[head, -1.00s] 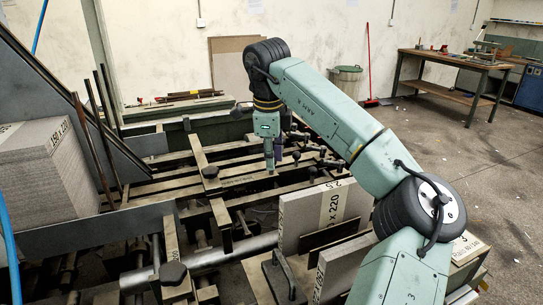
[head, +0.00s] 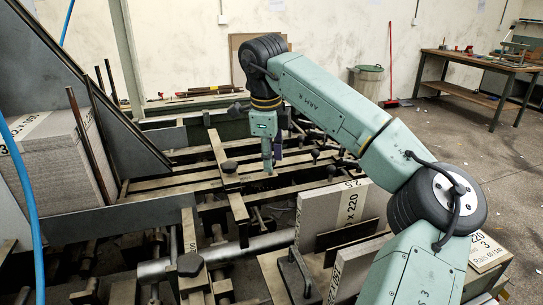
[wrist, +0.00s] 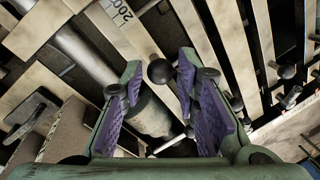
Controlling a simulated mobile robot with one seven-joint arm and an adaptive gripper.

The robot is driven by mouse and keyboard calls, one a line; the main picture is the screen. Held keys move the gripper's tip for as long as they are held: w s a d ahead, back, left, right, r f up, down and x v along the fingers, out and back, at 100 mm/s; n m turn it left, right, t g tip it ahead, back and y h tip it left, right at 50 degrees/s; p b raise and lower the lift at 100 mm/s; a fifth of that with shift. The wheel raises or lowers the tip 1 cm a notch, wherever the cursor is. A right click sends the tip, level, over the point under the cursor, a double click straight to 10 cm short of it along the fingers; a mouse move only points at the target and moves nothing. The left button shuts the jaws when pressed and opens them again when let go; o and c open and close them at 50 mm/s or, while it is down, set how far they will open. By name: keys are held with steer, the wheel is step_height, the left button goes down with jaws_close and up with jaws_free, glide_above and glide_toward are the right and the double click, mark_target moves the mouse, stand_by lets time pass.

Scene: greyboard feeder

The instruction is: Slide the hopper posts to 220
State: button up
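Slim dark upright rods (head: 88,145), which look like the hopper posts, stand beside the grey board stack (head: 52,165) at the left in the head view. Pale slotted rails (head: 225,165) with black knobs (head: 229,166) cross the machine bed. A printed scale (wrist: 118,12) reading about 200 lies on a rail at the top of the wrist view. My gripper (head: 270,165) points down over the rails. In the wrist view my gripper (wrist: 160,72) is open, its purple-padded fingers apart. A black ball knob (wrist: 160,71) shows in the gap between the fingertips; contact cannot be told.
Grey boards marked 220 (head: 315,215) stand in a holder at the front right, beside a black handle (head: 297,272). A slanted metal panel (head: 70,75) rises at the left. A round steel bar (head: 220,255) crosses below the rails. Open floor lies to the right.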

steer(key=shift+o, duration=1)
step_height(320, 180, up, 12)
steer(key=s, duration=0.2)
steer(key=shift+a, duration=0.2)
steer(key=shift+s+f, duration=0.1)
